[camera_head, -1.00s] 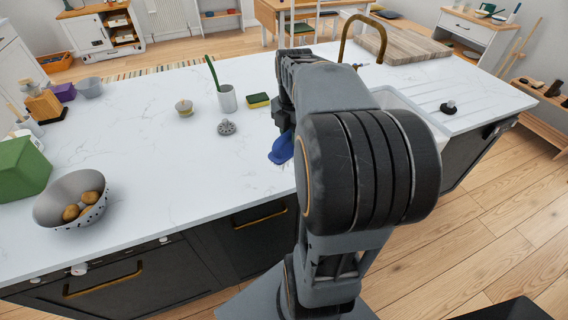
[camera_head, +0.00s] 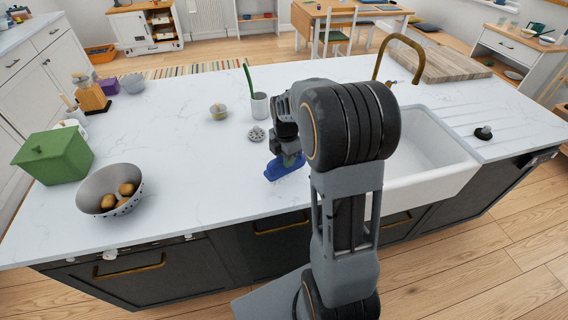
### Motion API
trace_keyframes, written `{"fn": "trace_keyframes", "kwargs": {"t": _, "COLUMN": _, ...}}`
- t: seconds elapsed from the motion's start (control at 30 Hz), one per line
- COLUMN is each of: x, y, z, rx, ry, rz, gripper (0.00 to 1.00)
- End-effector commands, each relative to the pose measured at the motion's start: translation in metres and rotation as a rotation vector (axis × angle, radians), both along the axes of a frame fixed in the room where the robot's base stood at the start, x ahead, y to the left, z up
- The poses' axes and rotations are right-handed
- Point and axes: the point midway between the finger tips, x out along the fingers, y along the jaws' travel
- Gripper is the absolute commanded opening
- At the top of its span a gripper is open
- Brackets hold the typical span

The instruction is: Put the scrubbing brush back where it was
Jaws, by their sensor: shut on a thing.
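The blue scrubbing brush (camera_head: 283,169) is at the end of my arm, over the front part of the white countertop, left of the sink. My gripper (camera_head: 284,155) is shut on it from above. The fingertips are small and partly hidden by the brush and the wrist. I cannot tell whether the brush touches the counter or hangs just above it.
A white sink (camera_head: 425,150) lies to the right of my arm, with a brass tap (camera_head: 398,42) behind it. A grey drain strainer (camera_head: 257,134), a white cup (camera_head: 260,105) and a small bowl (camera_head: 218,111) stand nearby. A colander (camera_head: 93,190) is at left. The counter between is clear.

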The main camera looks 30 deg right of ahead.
Motion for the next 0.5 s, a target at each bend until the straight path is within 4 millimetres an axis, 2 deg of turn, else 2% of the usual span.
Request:
{"fn": "trace_keyframes", "kwargs": {"t": 0.3, "x": 0.004, "y": 0.004, "z": -0.033, "rx": 0.001, "ry": 0.002, "rz": 0.0, "gripper": 0.08}}
{"fn": "trace_keyframes", "kwargs": {"t": 0.5, "x": 0.004, "y": 0.003, "z": -0.037, "rx": 0.0, "ry": 0.001, "rz": 0.0, "gripper": 0.08}}
